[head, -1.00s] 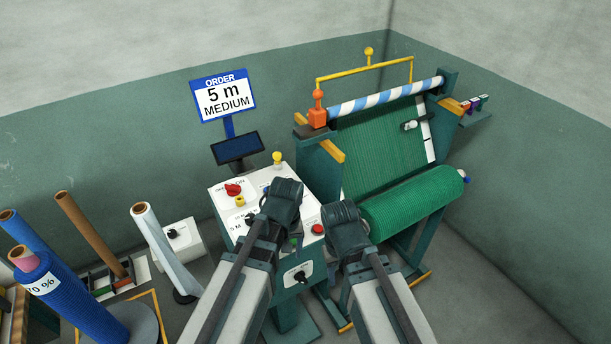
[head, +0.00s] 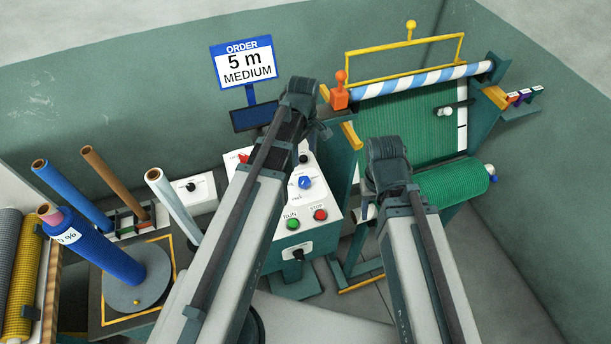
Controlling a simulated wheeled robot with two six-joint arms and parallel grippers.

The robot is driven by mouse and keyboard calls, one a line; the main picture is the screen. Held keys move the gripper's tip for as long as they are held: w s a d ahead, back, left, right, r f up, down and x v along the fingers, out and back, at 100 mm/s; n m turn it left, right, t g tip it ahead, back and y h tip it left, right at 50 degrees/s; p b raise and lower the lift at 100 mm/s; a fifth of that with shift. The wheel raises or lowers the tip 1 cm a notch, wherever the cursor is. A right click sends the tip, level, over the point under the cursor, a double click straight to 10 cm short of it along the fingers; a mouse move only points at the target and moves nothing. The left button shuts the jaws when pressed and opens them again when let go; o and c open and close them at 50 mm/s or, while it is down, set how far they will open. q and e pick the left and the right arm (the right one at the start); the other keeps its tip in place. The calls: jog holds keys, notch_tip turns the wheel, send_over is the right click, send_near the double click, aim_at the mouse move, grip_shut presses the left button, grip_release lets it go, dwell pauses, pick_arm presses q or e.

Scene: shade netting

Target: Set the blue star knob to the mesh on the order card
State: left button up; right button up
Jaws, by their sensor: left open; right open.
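The order card (head: 245,64) stands on a post at the back and reads "ORDER 5 m MEDIUM". The blue star knob (head: 304,182) sits on the sloped white control panel (head: 316,207), with small marks around it too small to read, so its setting is unclear. My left gripper (head: 301,92) is above and behind the panel, up and left of the knob, apart from it; its arm covers the panel's left part. My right gripper (head: 386,152) is right of the panel, in front of the net machine, not touching the knob. Both are open and empty, their fingertips mostly hidden.
A green RUN button (head: 293,223) and red STOP button (head: 320,214) sit below the knob. A black knob (head: 298,254) is on the panel's front. The green net roll (head: 453,188) is at right. Several rolls, including a blue one (head: 95,249), stand at left.

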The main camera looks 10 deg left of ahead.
aim_at(304, 180)
pick_arm(q)
notch_tip(304, 180, down, 14)
jog(key=b, duration=1.3)
jog(key=shift+r, duration=0.2)
grip_shut()
